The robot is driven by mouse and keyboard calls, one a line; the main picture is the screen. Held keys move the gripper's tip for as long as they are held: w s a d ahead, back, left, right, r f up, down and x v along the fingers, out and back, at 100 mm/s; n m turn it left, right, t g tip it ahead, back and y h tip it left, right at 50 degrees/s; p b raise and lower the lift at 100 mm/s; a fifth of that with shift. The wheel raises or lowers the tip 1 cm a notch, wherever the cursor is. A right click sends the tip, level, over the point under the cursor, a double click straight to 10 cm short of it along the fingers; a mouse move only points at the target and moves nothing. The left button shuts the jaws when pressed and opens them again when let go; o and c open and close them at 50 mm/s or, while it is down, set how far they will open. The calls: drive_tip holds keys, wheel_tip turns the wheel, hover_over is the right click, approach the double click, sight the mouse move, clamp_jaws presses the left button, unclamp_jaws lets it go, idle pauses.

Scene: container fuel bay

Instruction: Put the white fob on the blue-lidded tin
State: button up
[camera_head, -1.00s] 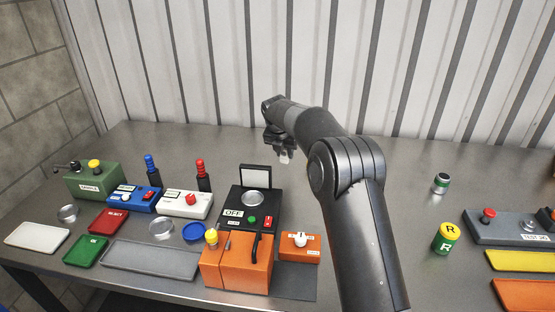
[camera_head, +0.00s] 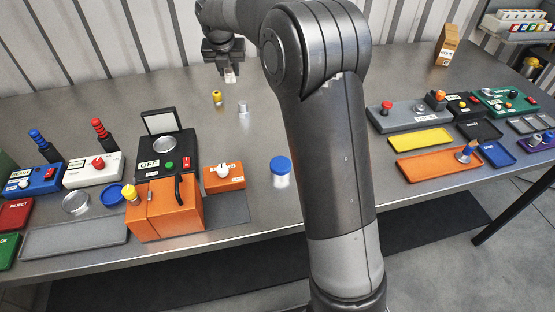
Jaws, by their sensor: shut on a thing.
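The blue-lidded tin (camera_head: 281,173) stands upright on the metal bench, just left of my arm, with its blue lid on top and a pale body. My gripper (camera_head: 231,72) is at the upper left of centre, pointing down, well behind the tin and to its left. It is shut on the small white fob (camera_head: 230,78), which shows below the fingertips, above the bench. The fob's upper part is hidden by the fingers. The tin's lid is bare.
A small yellow item (camera_head: 217,98) and a silver cylinder (camera_head: 243,107) stand below my gripper in the picture. An orange box (camera_head: 165,212) and an orange switch block (camera_head: 223,178) lie left of the tin. A blue round dish (camera_head: 113,195) sits further left.

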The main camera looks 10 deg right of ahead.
drive_tip(key=s+d+r, duration=0.4)
drive_tip(key=s+d, duration=0.9)
drive_tip(key=s, duration=0.3)
drive_tip(key=s+d+f+m, duration=0.1)
drive_tip(key=s+d+f, duration=0.15)
drive_tip(key=s, duration=0.55)
drive_tip(key=s+d+f+m, duration=0.1)
drive_tip(key=s+d, duration=0.2)
drive_tip(key=s, duration=0.5)
approach(282, 159)
drive_tip(key=shift+w+h, duration=0.3)
drive_tip(key=shift+w, duration=0.55)
drive_tip(key=shift+f, duration=2)
drive_tip(key=shift+f, duration=0.1)
drive_tip(key=o, duration=0.9)
drive_tip(key=shift+o, duration=0.2)
